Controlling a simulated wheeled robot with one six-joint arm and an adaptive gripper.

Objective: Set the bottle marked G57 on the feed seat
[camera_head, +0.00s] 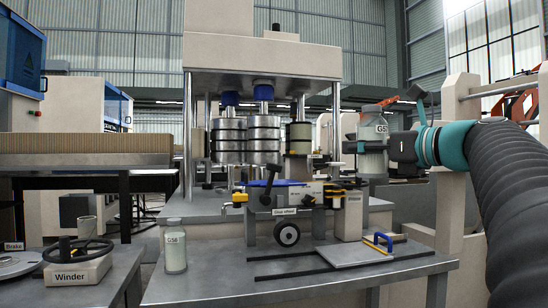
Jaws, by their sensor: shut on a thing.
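My gripper (386,143) is at the right of the camera_head view, at the end of my dark ribbed arm. It is shut on a pale bottle (372,160) with a light label starting "G5"; the last character is covered or too small to read. The bottle looks upright and is held in the air above the right side of the metal bench. A second pale bottle (175,253), marked G58, stands upright at the bench's front left. I cannot tell for sure which part is the feed seat; no sign naming it is readable.
A machine with stacked metal discs (264,140) and posts fills the bench's middle. In front are a small black wheel (287,234), yellow-tipped levers and a grey plate (352,253) with a blue-and-yellow handle. A Winder handwheel (78,252) stands on the left table.

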